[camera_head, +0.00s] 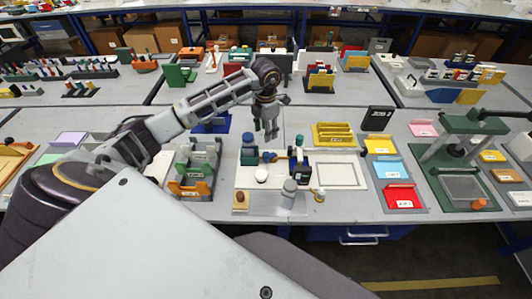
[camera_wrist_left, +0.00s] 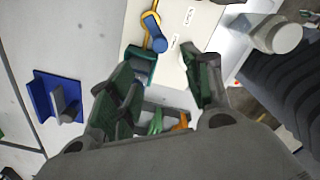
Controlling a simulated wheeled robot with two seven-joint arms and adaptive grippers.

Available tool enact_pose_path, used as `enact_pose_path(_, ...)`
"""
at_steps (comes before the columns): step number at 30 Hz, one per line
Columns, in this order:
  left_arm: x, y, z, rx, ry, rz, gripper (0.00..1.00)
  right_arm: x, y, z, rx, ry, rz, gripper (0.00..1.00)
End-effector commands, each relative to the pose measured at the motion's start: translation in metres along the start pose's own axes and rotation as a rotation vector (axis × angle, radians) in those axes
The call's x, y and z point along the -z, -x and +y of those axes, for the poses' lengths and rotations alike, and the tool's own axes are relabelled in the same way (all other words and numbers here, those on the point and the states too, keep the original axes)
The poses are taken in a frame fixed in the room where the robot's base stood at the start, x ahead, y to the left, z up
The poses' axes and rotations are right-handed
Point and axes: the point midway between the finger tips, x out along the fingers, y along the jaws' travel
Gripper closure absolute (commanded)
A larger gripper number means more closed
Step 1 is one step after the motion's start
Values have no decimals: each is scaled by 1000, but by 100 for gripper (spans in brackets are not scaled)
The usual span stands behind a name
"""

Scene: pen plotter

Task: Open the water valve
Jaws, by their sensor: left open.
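In the left wrist view, a blue lever-like part (camera_wrist_left: 153,38) with a yellow ring-shaped piece sits on a pale labelled board (camera_wrist_left: 190,50); it may be the water valve, but I cannot tell for sure. In the head view, a small blue part (camera_head: 268,156) stands on the white board (camera_head: 248,184), just below my left gripper. My left gripper (camera_head: 271,134) hangs open and empty above the back of this board, fingers down. It also shows in the left wrist view (camera_wrist_left: 167,78), its fingers apart, with the blue part beyond the tips. My right gripper does not show.

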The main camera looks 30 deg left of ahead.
Motion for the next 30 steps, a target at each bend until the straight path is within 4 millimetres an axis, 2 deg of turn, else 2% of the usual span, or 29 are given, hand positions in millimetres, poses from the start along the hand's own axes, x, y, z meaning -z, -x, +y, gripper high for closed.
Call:
enact_pose_path(8,1,-26,-1,2,0,3,51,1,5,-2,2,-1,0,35)
enact_pose_path(30,0,-119,-1,3,0,2,51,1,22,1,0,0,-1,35)
